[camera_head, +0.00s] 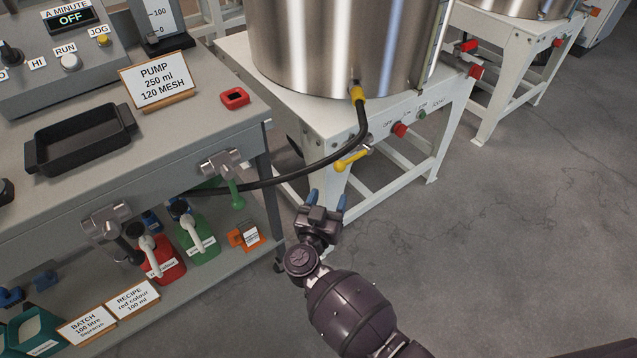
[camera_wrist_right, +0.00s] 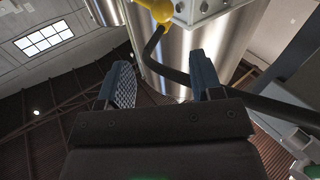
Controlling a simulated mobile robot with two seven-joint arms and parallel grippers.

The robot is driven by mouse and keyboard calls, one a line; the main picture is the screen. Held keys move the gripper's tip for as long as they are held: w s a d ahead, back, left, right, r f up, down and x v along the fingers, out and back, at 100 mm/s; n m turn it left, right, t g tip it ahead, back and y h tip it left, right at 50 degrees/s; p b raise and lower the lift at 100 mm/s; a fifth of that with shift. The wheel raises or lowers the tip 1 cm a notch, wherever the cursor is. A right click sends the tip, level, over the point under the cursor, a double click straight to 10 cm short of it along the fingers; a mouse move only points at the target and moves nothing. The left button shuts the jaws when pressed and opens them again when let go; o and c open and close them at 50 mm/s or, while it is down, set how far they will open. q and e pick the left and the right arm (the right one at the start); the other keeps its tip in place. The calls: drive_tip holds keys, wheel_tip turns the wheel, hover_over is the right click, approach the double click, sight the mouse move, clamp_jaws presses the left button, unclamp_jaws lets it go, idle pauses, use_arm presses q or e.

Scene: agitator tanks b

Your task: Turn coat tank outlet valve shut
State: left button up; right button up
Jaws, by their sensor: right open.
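A large steel tank (camera_head: 330,40) stands on a white frame (camera_head: 235,50); I see no readable name on it. A yellow valve lever (camera_head: 350,160) sits at the near side of the frame, tilted down to the left. A yellow hose fitting (camera_head: 357,92) is at the tank's base. My right gripper (camera_head: 327,200) is open and empty, just below the lever and apart from it. In the right wrist view its two blue fingers (camera_wrist_right: 163,75) point up, with a yellow part (camera_wrist_right: 158,9) beyond them at the top edge. My left gripper is out of view.
A black hose (camera_head: 300,176) curves from the fitting past the lever to the bench (camera_head: 205,110) at left. Red and green buttons (camera_head: 400,130) are on the frame right of the lever. Jugs (camera_head: 195,235) stand on the lower shelf. The floor at right is clear.

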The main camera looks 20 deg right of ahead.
sight(338, 171)
drive_tip(key=shift+w+a+f+b+x, duration=0.15)
drive_tip(key=shift+b+x, duration=0.35)
drive_tip(key=shift+x, duration=1.25)
drive_tip(key=shift+a+f+b+x, duration=0.15)
drive_tip(key=shift+b+x, duration=0.35)
drive_tip(key=shift+x, duration=1.2)
drive_tip(key=shift+w+f+b+x, duration=0.15)
drive_tip(key=shift+b+x, duration=0.35)
drive_tip(key=shift+x, duration=1.25)
drive_tip(key=shift+s, duration=0.1)
clamp_jaws()
